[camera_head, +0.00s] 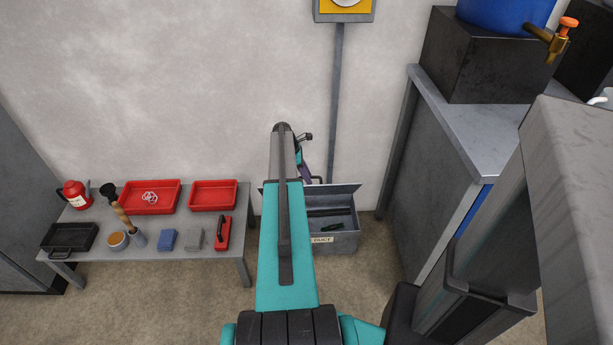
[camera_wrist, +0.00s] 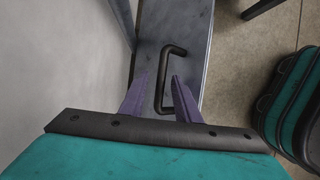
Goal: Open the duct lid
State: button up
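The grey duct box (camera_head: 345,242), with a "DUCT" label on its front, stands on the floor behind my arm in the head view. Its inside shows, with a small green object in it. The duct lid (camera_head: 345,190) appears raised along the back edge. In the wrist view, the grey lid (camera_wrist: 185,20) carries a dark bar handle (camera_wrist: 174,50). My gripper (camera_wrist: 160,77) has its two purple fingers apart, with part of the handle between them. I cannot tell whether they touch it. In the head view, my gripper (camera_head: 304,163) is mostly hidden by my arm.
A low table (camera_head: 190,265) at the left holds red trays, a red canister, a black tray, brushes and blocks. A grey counter (camera_head: 450,120) stands at the right with a blue barrel (camera_head: 500,10). The wall is close behind the box.

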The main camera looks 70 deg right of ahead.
jog(key=shift+r, duration=0.1)
jog(key=p+v, duration=0.1)
jog(key=v, duration=1.2)
jog(key=shift+w+r, duration=0.15)
jog(key=shift+r, duration=0.1)
jog(key=shift+a, duration=0.1)
